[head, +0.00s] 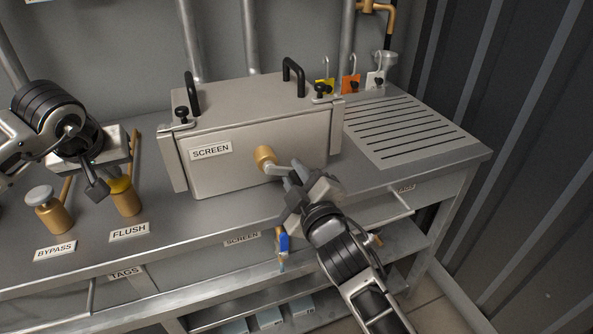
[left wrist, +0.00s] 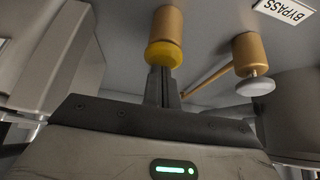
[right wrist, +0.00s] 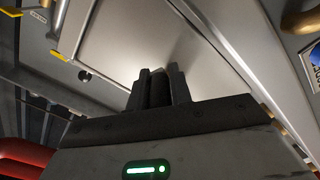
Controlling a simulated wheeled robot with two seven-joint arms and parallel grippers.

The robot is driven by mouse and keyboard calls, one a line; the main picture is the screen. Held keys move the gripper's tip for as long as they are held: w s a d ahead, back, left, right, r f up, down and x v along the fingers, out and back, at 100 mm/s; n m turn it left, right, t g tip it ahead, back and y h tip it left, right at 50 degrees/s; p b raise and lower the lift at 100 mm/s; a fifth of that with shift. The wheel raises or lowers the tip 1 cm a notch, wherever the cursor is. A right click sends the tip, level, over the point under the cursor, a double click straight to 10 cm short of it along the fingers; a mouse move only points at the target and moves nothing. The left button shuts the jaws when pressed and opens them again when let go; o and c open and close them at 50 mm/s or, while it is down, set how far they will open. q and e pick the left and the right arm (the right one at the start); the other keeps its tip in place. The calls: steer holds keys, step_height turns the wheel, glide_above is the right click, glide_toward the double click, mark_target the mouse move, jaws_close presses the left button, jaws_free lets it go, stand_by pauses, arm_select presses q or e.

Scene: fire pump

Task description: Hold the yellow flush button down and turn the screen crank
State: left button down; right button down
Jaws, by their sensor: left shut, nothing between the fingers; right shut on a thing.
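The grey SCREEN box (head: 260,150) stands on the bench with its screen crank on the front face. The crank has a brass hub (head: 265,158) and a pale arm reaching right to my right gripper (head: 290,180). That gripper is shut on the crank's handle; a dark piece (right wrist: 159,90) shows between its fingers in the right wrist view. The yellow flush button (head: 120,184) tops a brass post behind the FLUSH label. My left gripper (head: 97,190) is shut and empty, its tips at the button; in the left wrist view they overlap the yellow cap (left wrist: 164,55). Whether it is pressed down I cannot tell.
The BYPASS post (head: 50,212) with a white cap stands left of the flush post. A slotted drain plate (head: 420,130) lies right of the box. Coloured tags (head: 350,82) hang behind it. A blue-handled valve (head: 284,243) sits below the bench edge.

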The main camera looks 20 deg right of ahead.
steer(key=shift+a+m, duration=0.2)
steer(key=shift+m, duration=0.7)
steer(key=c, duration=1.3)
jaws_free()
steer(key=shift+f, duration=0.1)
steer(key=s, duration=0.7)
steer(key=shift+s, duration=0.3)
